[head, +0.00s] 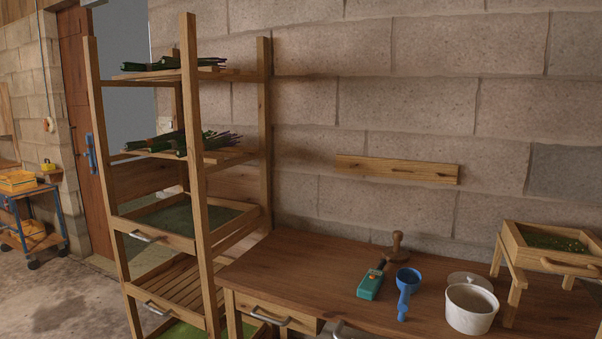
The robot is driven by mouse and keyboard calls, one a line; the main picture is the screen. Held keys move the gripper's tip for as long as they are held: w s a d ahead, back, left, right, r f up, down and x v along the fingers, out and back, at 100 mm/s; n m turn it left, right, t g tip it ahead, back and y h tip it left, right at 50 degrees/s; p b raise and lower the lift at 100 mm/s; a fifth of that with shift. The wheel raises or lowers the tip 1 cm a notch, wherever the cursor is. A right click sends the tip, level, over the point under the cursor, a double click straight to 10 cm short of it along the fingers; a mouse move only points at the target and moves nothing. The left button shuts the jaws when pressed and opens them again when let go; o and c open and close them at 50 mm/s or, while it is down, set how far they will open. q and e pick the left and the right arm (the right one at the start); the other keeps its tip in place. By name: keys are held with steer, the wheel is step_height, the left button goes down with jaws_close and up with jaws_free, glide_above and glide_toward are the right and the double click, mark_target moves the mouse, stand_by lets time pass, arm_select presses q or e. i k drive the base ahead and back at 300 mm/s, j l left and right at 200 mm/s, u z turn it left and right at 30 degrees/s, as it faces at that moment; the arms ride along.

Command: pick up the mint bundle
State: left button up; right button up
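Herb bundles lie on the two upper shelves of a wooden drying rack (187,150). On the top shelf are dark green bundles (150,65), partly hidden by the front post. I cannot tell from this view which bundle is the mint. Neither of my grippers is in view.
The wooden table (310,262) right of the rack holds a teal handheld device (370,285), a wooden tamper (397,248), a blue funnel (407,284), a white pot (470,308) and a raised wooden tray (548,248). A blue cart (28,215) stands far left. Floor between is clear.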

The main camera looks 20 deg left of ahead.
mark_target(171, 145)
steer(key=u, duration=1.35)
